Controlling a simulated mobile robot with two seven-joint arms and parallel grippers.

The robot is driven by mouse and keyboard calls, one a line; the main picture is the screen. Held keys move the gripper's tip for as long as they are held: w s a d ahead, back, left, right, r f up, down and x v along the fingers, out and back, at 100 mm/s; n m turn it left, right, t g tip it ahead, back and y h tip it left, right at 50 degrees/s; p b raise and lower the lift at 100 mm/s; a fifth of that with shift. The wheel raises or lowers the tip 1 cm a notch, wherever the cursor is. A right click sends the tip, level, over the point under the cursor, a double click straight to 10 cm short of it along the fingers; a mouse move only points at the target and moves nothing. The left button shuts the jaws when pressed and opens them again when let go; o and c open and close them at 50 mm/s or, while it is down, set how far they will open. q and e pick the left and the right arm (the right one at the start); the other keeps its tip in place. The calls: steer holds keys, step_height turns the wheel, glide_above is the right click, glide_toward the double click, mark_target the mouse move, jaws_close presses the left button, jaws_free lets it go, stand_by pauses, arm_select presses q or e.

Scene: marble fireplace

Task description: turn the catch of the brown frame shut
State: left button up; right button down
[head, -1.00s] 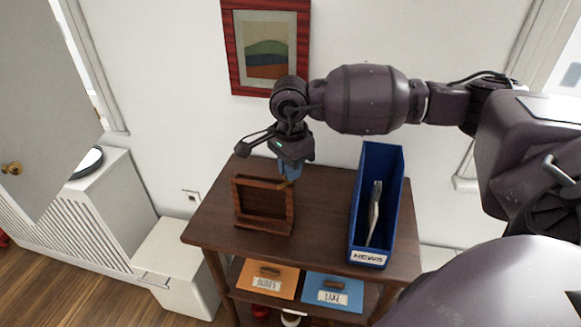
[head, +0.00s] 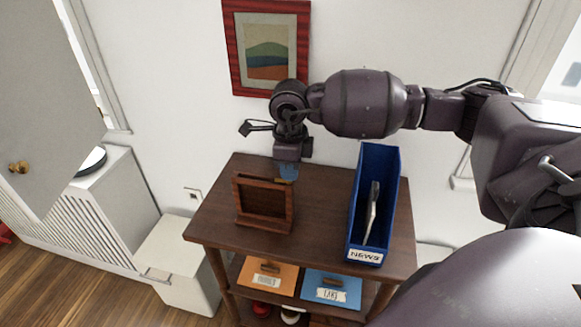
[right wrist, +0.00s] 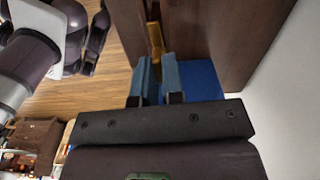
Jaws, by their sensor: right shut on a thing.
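The brown frame (head: 263,205) stands upright on the left part of the dark wooden cabinet top (head: 325,200). My right gripper (head: 288,172) is at the upper right edge of the frame, pointing down. In the right wrist view its two blue fingers (right wrist: 156,82) are close together, with the brass-coloured catch (right wrist: 155,36) at their tips. The gripper is shut on the catch. In the head view the fingers mostly hide the catch, so its exact angle is hard to tell. My left gripper is not in view.
A blue file box (head: 358,245) labelled NEWS stands on the right of the cabinet top. An orange box (head: 262,281) and a blue box (head: 325,292) are on the shelf below. A red-framed picture (head: 301,50) hangs on the wall behind.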

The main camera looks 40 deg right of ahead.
steer(key=shift+m, duration=0.4)
steer(key=c, duration=1.2)
jaws_free()
step_height(320, 180, up, 11)
steer(key=shift+f+p, duration=0.1)
steer(key=shift+p, duration=0.2)
